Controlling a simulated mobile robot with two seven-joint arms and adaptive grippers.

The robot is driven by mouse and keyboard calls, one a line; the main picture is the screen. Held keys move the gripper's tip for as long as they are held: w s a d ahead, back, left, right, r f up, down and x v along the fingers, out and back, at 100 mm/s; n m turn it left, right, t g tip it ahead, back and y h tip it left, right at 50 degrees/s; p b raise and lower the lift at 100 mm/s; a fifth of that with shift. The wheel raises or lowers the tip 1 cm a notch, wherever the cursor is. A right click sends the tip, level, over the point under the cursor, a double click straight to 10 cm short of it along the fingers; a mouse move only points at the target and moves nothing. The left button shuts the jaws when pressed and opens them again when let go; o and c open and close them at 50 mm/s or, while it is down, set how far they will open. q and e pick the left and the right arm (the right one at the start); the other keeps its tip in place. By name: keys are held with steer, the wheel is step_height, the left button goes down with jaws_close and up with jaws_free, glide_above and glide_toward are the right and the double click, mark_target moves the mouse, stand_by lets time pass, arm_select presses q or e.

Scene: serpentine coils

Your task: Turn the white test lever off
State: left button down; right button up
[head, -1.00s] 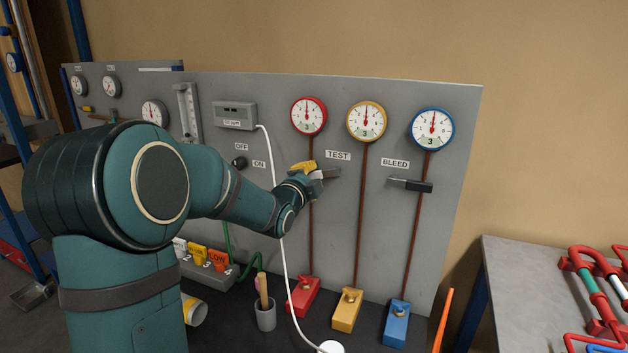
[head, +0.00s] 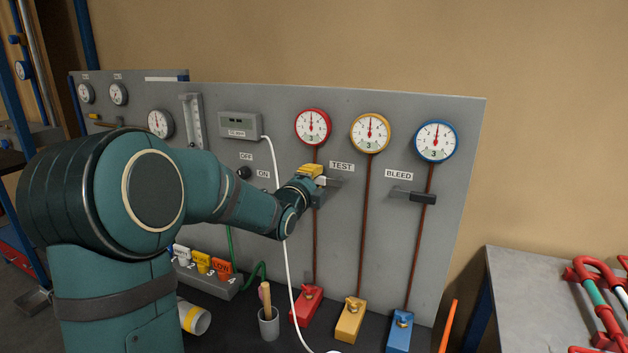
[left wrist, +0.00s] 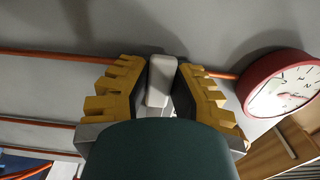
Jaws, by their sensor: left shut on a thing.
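The white test lever (left wrist: 160,80) is between the yellow-toothed fingers of my left gripper (left wrist: 162,88) in the left wrist view, with the jaws shut on it. In the head view the left gripper (head: 318,176) is at the panel, just left of and below the TEST label (head: 342,166). Only a small white part of the lever (head: 321,181) shows there, beside a grey bracket; the fingers hide the rest. My right gripper is in neither view.
The grey panel (head: 460,150) carries red, yellow and blue gauges (head: 313,127) above brown pipes. The black bleed lever (head: 422,198) is to the right. A white cable (head: 289,265) hangs past my left wrist. A cup (head: 268,322) stands below.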

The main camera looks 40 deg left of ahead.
arm_select(q)
steer(key=shift+r, duration=0.2)
steer(key=c, duration=0.8)
jaws_free()
steer(key=shift+f, duration=0.1)
steer(key=shift+s, duration=0.1)
steer(key=v, duration=1.1)
steer(key=shift+s, duration=0.35)
